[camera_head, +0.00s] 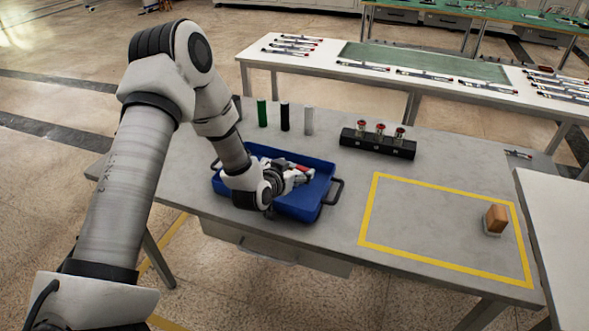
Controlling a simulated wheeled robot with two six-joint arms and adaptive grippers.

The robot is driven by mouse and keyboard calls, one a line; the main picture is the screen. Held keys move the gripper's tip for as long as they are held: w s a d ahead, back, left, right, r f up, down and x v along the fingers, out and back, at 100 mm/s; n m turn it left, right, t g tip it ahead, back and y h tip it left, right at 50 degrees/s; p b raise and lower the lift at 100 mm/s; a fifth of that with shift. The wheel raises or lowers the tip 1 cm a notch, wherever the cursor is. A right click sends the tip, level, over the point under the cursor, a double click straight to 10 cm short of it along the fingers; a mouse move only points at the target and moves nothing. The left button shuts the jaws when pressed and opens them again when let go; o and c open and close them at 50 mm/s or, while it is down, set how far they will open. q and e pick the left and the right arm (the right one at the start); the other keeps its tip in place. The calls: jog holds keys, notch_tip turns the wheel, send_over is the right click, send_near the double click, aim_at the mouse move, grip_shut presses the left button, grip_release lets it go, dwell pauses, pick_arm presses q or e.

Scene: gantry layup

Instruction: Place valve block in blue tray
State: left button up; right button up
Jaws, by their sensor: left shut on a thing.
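The blue tray (325,186) sits on the grey table with dark handles at its ends. My left gripper (300,177) is low over the tray, partly hidden by my wrist. It is shut on a small white-and-red item (303,169), seen at the fingers. I cannot tell for sure whether this is the valve block, or whether it touches the tray floor. My right gripper is not in view.
A black rack (375,146) with several red-topped parts stands behind the tray. Green (262,113), black (285,117) and grey (308,121) cylinders stand at the back. A brown block (495,219) stands at the right of a yellow-taped rectangle (440,188), which is otherwise clear.

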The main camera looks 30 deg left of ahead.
pick_arm(q)
jog(key=shift+f, duration=0.15)
jog(key=o, duration=1.7)
jog(key=shift+c, duration=0.2)
jog(key=v, duration=1.2)
jog(key=shift+r, duration=0.25)
